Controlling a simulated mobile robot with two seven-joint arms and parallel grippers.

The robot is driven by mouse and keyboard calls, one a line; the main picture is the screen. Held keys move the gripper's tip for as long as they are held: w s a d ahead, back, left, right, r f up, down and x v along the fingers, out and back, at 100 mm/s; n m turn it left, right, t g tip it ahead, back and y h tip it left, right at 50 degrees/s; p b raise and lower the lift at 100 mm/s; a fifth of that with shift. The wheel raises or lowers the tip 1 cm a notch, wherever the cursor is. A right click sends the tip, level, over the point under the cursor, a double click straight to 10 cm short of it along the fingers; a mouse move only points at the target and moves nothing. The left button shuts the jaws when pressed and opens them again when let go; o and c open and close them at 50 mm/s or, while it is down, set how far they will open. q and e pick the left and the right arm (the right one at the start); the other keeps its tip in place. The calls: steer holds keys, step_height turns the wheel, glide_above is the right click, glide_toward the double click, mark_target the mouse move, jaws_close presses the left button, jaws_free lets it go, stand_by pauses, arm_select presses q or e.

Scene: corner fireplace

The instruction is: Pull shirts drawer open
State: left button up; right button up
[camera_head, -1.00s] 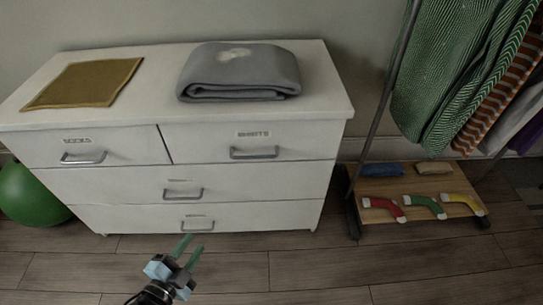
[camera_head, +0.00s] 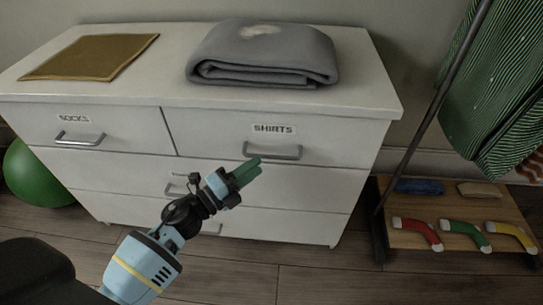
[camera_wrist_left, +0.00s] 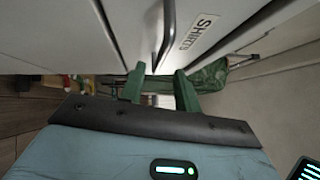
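The shirts drawer (camera_head: 225,137) is the top right drawer of a white dresser and is shut. Its label reads SHIRTS. Its grey bar handle (camera_head: 285,154) sits below the label. My left gripper (camera_head: 250,170), with green fingers, is just in front of and below the handle's left end. In the left wrist view the two fingers (camera_wrist_left: 160,86) are apart with nothing gripped between them. The handle (camera_wrist_left: 166,38) there lies just beyond the fingertips, roughly in line with the gap. My right gripper is not in view.
A folded grey blanket (camera_head: 265,62) and a mustard cloth (camera_head: 90,57) lie on the dresser top. The socks drawer (camera_head: 105,120) at left is shut. A clothes rack with a wooden base (camera_head: 400,235) stands right. A green ball (camera_head: 35,175) is at left.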

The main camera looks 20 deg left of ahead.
mark_target(270, 157)
arm_select(q)
steer(key=shift+x, duration=3.1)
steer(key=shift+f, duration=0.1)
jaws_close()
